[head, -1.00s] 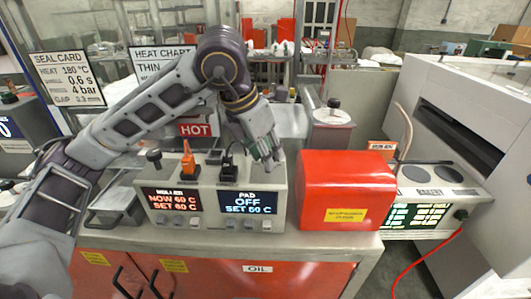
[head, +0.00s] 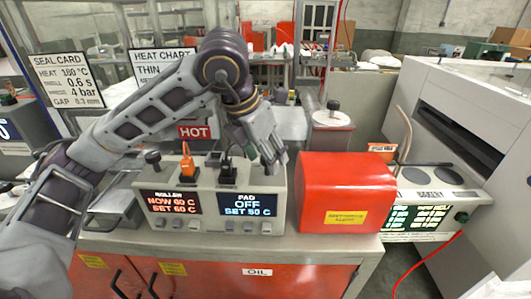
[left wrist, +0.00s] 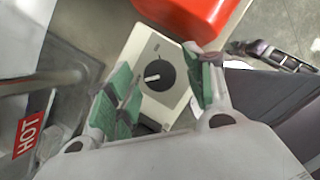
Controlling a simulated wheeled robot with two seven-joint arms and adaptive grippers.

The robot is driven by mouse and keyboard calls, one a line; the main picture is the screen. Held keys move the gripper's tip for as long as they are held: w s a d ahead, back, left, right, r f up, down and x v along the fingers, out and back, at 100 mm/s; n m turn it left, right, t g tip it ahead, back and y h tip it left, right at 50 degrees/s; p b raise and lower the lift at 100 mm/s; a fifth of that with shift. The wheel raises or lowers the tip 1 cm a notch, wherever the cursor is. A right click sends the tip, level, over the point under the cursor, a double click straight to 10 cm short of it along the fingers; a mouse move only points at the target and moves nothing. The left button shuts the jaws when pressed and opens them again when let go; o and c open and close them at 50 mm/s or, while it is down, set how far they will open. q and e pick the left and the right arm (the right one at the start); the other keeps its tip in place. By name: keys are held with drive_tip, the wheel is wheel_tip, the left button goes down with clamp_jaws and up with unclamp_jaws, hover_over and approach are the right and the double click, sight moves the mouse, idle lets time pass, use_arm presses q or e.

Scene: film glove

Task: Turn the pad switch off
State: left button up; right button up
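The grey control box (head: 215,208) stands on the counter with two screens. The pad screen (head: 246,204) reads OFF, with a set temperature below. The roller screen (head: 172,202) reads NOW 60 C. A black switch (head: 227,168) stands upright above the pad screen; an orange switch (head: 188,166) stands above the roller screen. My left gripper (head: 274,164) is over the box's right end. In the left wrist view, my left gripper (left wrist: 160,66) is open, its green-padded fingers either side of a black knob (left wrist: 158,75) with a white mark. Contact cannot be told.
A red box (head: 345,190) stands close to the control box's right side. A roller knob (head: 153,158) is at the box's left end. A lidded pot (head: 332,119) and a HOT sign (head: 196,131) are behind. A hotplate unit (head: 437,190) is farther right.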

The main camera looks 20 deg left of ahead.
use_arm(q)
drive_tip(key=shift+r, duration=0.1)
drive_tip(key=v, duration=1.1)
drive_tip(key=shift+s+a+r, duration=0.15)
drive_tip(key=shift+s+r, duration=0.1)
drive_tip(key=shift+r, duration=0.1)
use_arm(e)
drive_tip(key=shift+d, duration=0.1)
use_arm(q)
drive_tip(key=shift+r, duration=0.1)
use_arm(e)
drive_tip(key=shift+s, duration=0.1)
use_arm(q)
wheel_tip(320, 180, up, 22)
drive_tip(key=p, duration=2.2)
use_arm(e)
drive_tip(key=s+d+r, duration=0.2)
drive_tip(key=s, duration=0.8)
drive_tip(key=s+d+r+g, duration=0.1)
drive_tip(key=s+d+r, duration=0.1)
drive_tip(key=s, duration=0.8)
drive_tip(key=shift+s+d+r, duration=0.15)
drive_tip(key=shift+s+r, duration=0.1)
drive_tip(key=shift+r, duration=0.3)
